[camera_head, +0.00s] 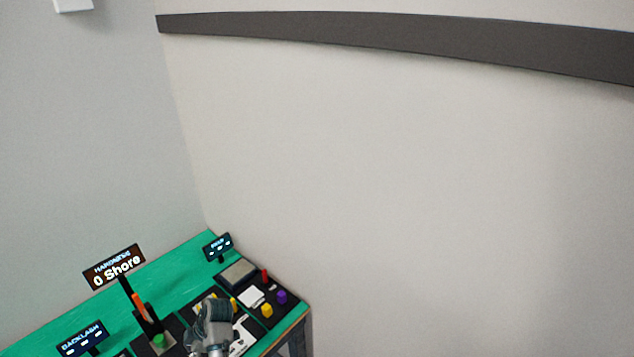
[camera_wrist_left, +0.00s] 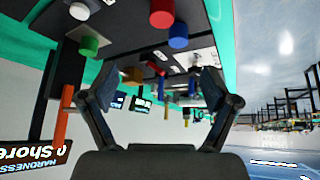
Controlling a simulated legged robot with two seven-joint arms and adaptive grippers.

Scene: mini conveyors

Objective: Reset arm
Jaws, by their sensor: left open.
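My left gripper (camera_wrist_left: 158,82) is open, with its two dark fingers spread apart and nothing between them in the left wrist view. In the head view a grey gripper (camera_head: 211,322), which appears to be this one, is over the dark station panels of the green table (camera_head: 185,271). Its fingertips are not clear there. The wrist view is upside down and shows a green cylinder (camera_wrist_left: 89,46), a red knob (camera_wrist_left: 162,14) and a blue knob (camera_wrist_left: 178,36) beyond the fingers. My right gripper is in neither view.
A "HARDNESS 0 Shore" display (camera_head: 115,268) stands beside an orange-marked upright (camera_head: 141,306), left of the gripper. A backlash display (camera_head: 82,339) is nearer. A red peg (camera_head: 264,275) and purple knob (camera_head: 282,297) are at the right. A bare wall (camera_head: 400,180) rises behind.

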